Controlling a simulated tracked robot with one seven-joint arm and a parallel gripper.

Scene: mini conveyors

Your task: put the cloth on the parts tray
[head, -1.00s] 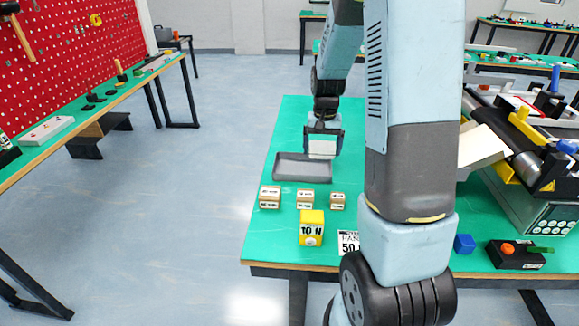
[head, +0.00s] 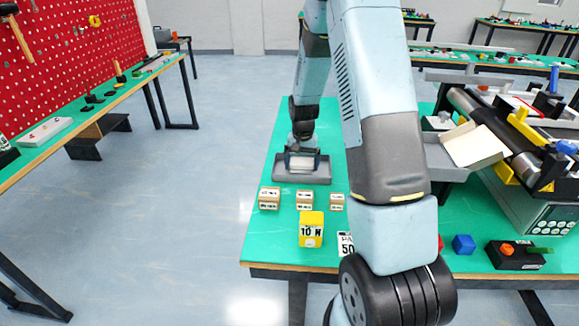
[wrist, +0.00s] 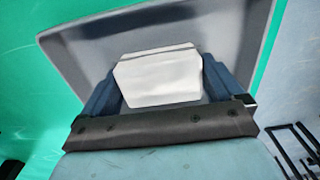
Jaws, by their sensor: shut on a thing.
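The cloth (wrist: 158,78) is a folded white piece between the two dark fingers of my gripper in the wrist view. In the head view my gripper (head: 302,164) is shut on the cloth (head: 302,161), over the parts tray. The parts tray (head: 284,178) is a shallow grey tray on the green table, behind the small boxes. In the wrist view the tray (wrist: 228,40) lies behind and around the cloth. I cannot tell whether the cloth touches the tray floor.
Several small tan boxes (head: 304,198) stand in front of the tray, and a yellow block (head: 311,229) marked 10 N is nearer. A blue cube (head: 463,244) and a conveyor (head: 520,150) are at the right. Green tabletop left of the yellow block is clear.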

